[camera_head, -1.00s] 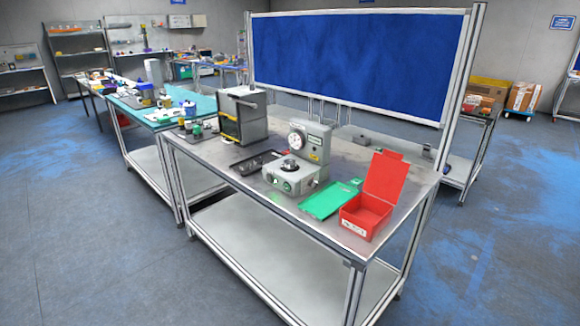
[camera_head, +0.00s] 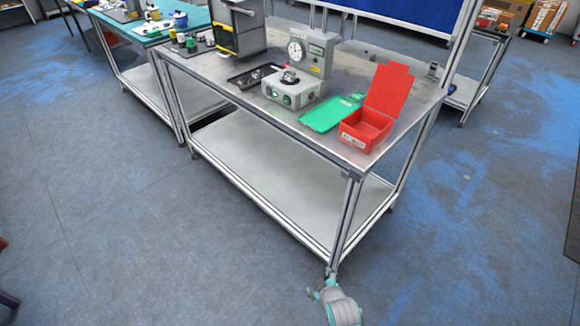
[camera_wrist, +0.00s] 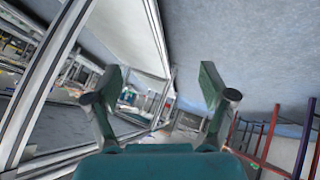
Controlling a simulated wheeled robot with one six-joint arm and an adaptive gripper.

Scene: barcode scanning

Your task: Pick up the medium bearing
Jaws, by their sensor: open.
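A black tray (camera_head: 235,83) on the metal workbench holds a few small silver round parts (camera_head: 255,76). They look like bearings, but I cannot tell which is the medium one. A dark round part also sits on top of the grey device (camera_head: 292,92) beside the tray. My gripper (camera_head: 322,286) is low in front of the bench's front right leg, well away from the tray. In the wrist view my gripper (camera_wrist: 161,82) has its two fingers wide apart with nothing between them. No bearing shows in the wrist view.
A green flat panel (camera_head: 328,114) and an open red box (camera_head: 368,126) lie on the right of the workbench (camera_head: 225,100). A grey gauge unit (camera_head: 312,50) stands behind the device. A dark cabinet (camera_head: 238,28) stands behind the tray. The floor in front is clear.

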